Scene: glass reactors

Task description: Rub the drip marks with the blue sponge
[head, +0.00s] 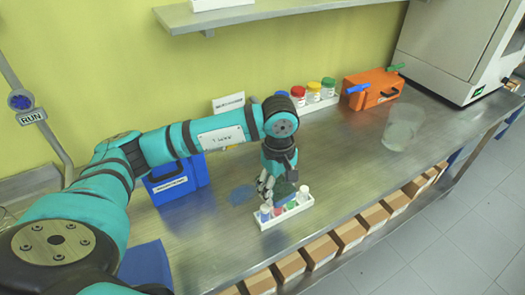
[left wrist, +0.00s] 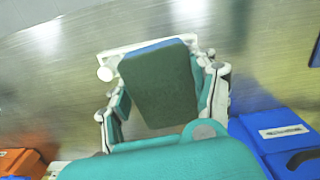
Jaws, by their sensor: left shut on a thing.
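My left gripper (head: 273,186) points down over the steel bench, close behind a small white rack. It is shut on the sponge, whose dark green face and thin blue edge fill the space between the fingers in the left wrist view (left wrist: 160,85). In the head view the sponge (head: 286,188) is mostly hidden by the fingers. A faint blue patch (head: 240,195), which looks like the drip marks, lies on the bench just left of the gripper. I cannot tell whether the sponge touches the bench. My right gripper is not in view.
The white rack (head: 287,214) with several small vials stands near the front edge, close to the gripper. A blue box (head: 176,183) stands left. Jars (head: 313,92), an orange toolbox (head: 372,92) and a clear beaker (head: 402,128) stand right. Bench right of the rack is clear.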

